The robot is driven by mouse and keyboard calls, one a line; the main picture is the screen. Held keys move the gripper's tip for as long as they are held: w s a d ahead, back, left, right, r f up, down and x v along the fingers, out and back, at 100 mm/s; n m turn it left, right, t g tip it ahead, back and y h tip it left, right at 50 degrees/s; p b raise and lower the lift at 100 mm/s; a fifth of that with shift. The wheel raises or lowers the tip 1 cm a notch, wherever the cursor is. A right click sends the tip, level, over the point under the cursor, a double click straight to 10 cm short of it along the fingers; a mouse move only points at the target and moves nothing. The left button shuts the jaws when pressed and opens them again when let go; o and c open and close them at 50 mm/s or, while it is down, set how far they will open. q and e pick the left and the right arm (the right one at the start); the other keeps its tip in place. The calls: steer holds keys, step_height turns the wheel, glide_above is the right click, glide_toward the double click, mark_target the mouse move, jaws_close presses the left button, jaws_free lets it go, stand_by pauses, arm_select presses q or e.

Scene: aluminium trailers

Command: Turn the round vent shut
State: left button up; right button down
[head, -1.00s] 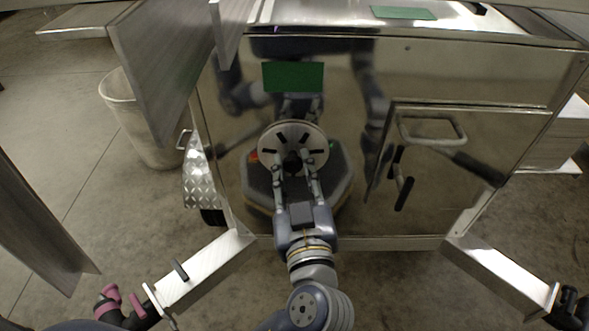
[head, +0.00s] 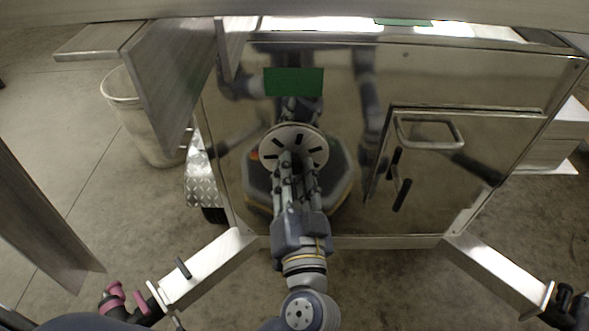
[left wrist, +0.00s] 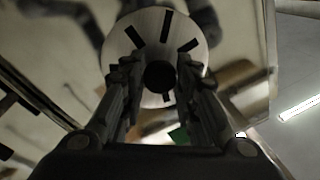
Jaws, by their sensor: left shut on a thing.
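The round vent (head: 308,139) is a pale disc with dark radial slots on the shiny metal front panel, in the middle of the head view. It also shows in the left wrist view (left wrist: 186,32), with a dark round centre (left wrist: 159,76). My left gripper (head: 293,158) reaches up to the vent from below, its fingers close together at the vent's middle. In the left wrist view its two fingers (left wrist: 160,88) stand on either side of the dark centre and are shut on it. The fingers hide the vent's lower middle. My right gripper is not in view.
A green label (head: 294,81) is above the vent. A panel door (head: 450,170) with a handle (head: 430,133) is to the right. A pale bin (head: 150,130) stands at the left behind a grey panel (head: 168,80). Metal frame bars (head: 210,268) slant out below.

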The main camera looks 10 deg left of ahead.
arm_select(q)
steer(key=m+p, duration=0.1)
steer(key=m, duration=0.2)
steer(key=m+h+p, duration=0.1)
steer(key=m, duration=0.2)
steer(key=shift+a+r+t, duration=0.15)
steer(key=shift+t, duration=0.25)
steer(key=shift+m+h+p, duration=0.6)
steer(key=shift+m+p, duration=0.55)
steer(key=shift+m, duration=1.65)
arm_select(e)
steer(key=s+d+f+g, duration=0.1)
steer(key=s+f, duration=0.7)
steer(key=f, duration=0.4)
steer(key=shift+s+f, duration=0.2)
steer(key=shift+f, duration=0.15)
arm_select(q)
steer(key=o, duration=1.1)
steer(key=shift+c, duration=0.2)
steer(key=shift+f, duration=0.2)
